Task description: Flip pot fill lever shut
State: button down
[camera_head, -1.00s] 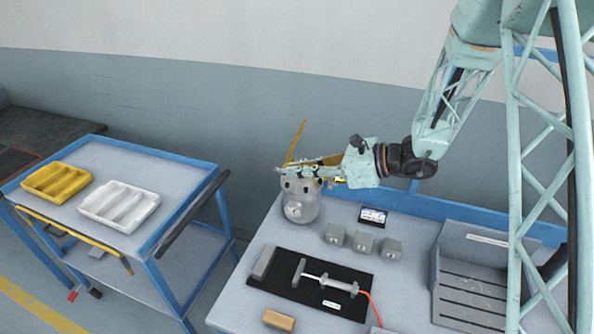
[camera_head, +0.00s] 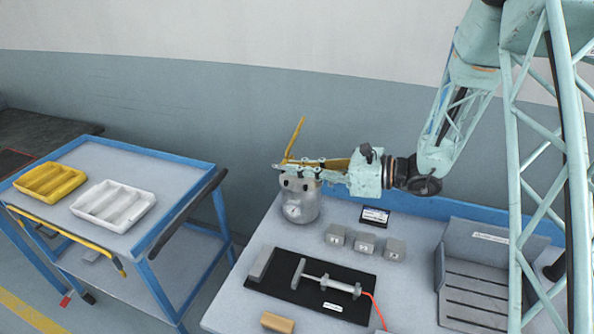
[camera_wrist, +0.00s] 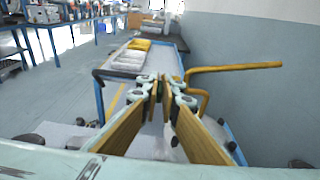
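The pot (camera_head: 301,207) is a grey metal vessel with a round gauge on its front, upright at the bench's back left corner. A thin yellow lever (camera_head: 295,138) rises above its top, tilted up to the right. My gripper (camera_head: 282,166) points left over the pot and hides much of its top. In the wrist view a bent yellow bar (camera_wrist: 240,67), seemingly the lever, lies to the right of my gripper (camera_wrist: 160,84). The tan finger pads are empty with a narrow gap between them. I cannot tell whether a finger touches the lever.
Grey blocks (camera_head: 364,243), a black mat (camera_head: 290,290) with a syringe-like tool, and a grey ribbed stand (camera_head: 478,275) occupy the bench. A blue cart to the left holds a yellow tray (camera_head: 50,182) and a white tray (camera_head: 112,205). A wall stands behind.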

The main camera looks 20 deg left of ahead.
jog(key=c, duration=2.9)
grip_release()
jog(key=shift+d, duration=0.1)
jog(key=shift+s+d+r, duration=0.1)
jog(key=shift+d+r, duration=0.25)
jog(key=shift+d, duration=1.6)
jog(key=shift+s+d+r, duration=0.15)
jog(key=shift+d+r, duration=0.25)
jog(key=shift+d, duration=1.5)
jog(key=shift+s+d+r, duration=0.1)
jog(key=shift+d+r, duration=0.25)
jog(key=shift+d, duration=1.6)
jog(key=shift+s+r, duration=0.1)
